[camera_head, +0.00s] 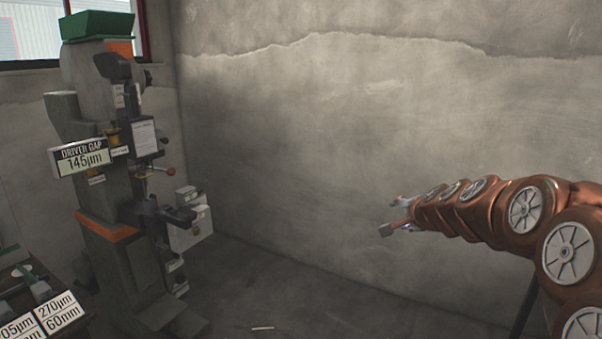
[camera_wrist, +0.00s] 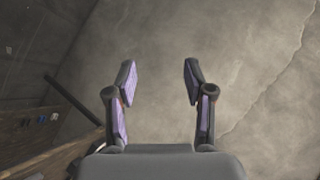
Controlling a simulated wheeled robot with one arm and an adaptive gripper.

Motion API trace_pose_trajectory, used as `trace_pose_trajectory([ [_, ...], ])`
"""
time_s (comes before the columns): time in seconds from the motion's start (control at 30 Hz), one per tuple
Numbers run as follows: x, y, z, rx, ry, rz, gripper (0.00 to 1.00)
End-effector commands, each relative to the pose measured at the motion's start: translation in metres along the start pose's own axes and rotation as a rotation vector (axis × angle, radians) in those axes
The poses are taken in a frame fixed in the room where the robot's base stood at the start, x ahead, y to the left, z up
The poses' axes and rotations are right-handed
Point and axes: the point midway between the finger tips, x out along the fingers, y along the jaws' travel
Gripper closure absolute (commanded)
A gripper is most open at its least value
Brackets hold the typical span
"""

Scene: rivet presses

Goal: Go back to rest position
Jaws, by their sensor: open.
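My gripper (camera_head: 393,216) is at the end of my copper-coloured arm, which reaches in from the right edge in the head view. It hangs in the air in front of the bare wall, well to the right of the rivet press. In the wrist view my gripper (camera_wrist: 159,78) has its two fingers apart with nothing between them. The rivet press (camera_head: 110,190) stands at the left, green and grey with orange bands, and carries a sign (camera_head: 82,157) reading "DRIVER GAP 145µm".
A table with tools and number signs (camera_head: 42,316) is at the lower left. A small pale stick (camera_head: 262,328) lies on the floor. A concrete wall (camera_head: 330,130) fills the back. In the wrist view a brown wooden surface (camera_wrist: 50,160) shows at lower left. The floor between press and arm looks mostly clear.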

Motion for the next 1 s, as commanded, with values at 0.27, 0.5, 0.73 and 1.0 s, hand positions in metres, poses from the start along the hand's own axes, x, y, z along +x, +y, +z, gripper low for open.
trace_pose_trajectory([
  [0.27, -0.087, 0.026, 0.125, -0.325, -0.328, 0.128, 0.47],
  [0.5, -0.178, 0.088, 0.196, -0.583, -0.580, 0.283, 0.47],
  [0.73, -0.278, 0.166, 0.231, -0.788, -0.806, 0.473, 0.47],
  [1.0, -0.372, 0.237, 0.237, -0.920, -0.997, 0.669, 0.47],
])
